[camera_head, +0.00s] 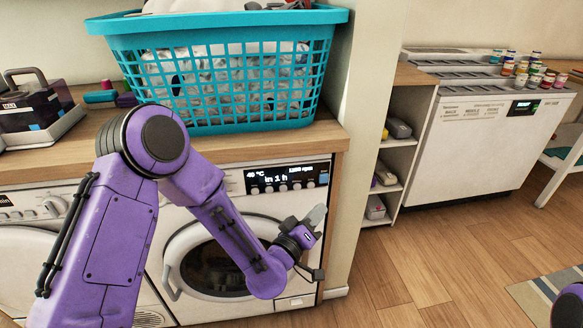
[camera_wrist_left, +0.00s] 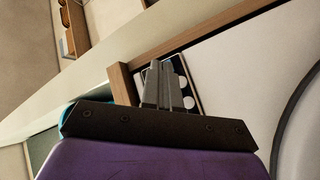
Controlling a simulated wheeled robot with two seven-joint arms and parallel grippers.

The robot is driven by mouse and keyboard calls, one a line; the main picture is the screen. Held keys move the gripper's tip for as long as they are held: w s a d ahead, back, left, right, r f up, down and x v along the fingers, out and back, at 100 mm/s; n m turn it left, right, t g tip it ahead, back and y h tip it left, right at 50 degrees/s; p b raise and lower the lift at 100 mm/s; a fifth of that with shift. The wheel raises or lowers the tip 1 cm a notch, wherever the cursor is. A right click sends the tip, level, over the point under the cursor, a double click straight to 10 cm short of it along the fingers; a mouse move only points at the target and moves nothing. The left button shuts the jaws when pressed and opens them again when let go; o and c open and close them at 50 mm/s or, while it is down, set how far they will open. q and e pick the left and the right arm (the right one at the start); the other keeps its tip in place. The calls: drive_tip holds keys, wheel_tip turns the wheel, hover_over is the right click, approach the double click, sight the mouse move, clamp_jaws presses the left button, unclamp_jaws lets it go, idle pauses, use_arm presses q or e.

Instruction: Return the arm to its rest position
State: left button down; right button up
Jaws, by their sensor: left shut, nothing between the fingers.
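My left arm, purple with black joints, comes in from the left in the head view and reaches across the front of a washing machine (camera_head: 255,195). My left gripper (camera_head: 317,215) is shut and empty, beside the machine's right edge and below its lit control panel (camera_head: 285,178). In the left wrist view the gripper's grey fingers (camera_wrist_left: 163,85) are together in front of the control panel (camera_wrist_left: 188,82). My right gripper is not in view; only a small purple piece shows at the lower right edge of the head view.
A teal laundry basket (camera_head: 225,45) stands on the wooden counter (camera_head: 240,143) above the machine. A pale wall edge (camera_head: 355,150) stands just right of my gripper. Farther right are a shelf (camera_head: 395,160), a white appliance (camera_head: 480,140) and clear wooden floor (camera_head: 420,255).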

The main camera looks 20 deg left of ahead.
use_arm(q)
drive_tip(key=s+a+f+g+y+p, duration=0.25)
drive_tip(key=s+a+f+g, duration=0.2)
drive_tip(key=s+f, duration=0.3)
drive_tip(key=s+a+f+g+y+p, duration=0.2)
drive_tip(key=s+a+f+g+p, duration=0.1)
drive_tip(key=s+f+g, duration=0.4)
drive_tip(key=s+a+f+g+y+p, duration=0.1)
drive_tip(key=s+a+f+g+p, duration=0.1)
drive_tip(key=s, duration=0.7)
drive_tip(key=s+a+f+g+y+p, duration=0.1)
drive_tip(key=s+a+y+p, duration=0.1)
drive_tip(key=s, duration=0.8)
drive_tip(key=a+p, duration=0.1)
drive_tip(key=a, duration=0.1)
drive_tip(key=shift+a+f+m+g, duration=0.3)
drive_tip(key=shift+a+f+g, duration=0.05)
drive_tip(key=shift+f, duration=0.05)
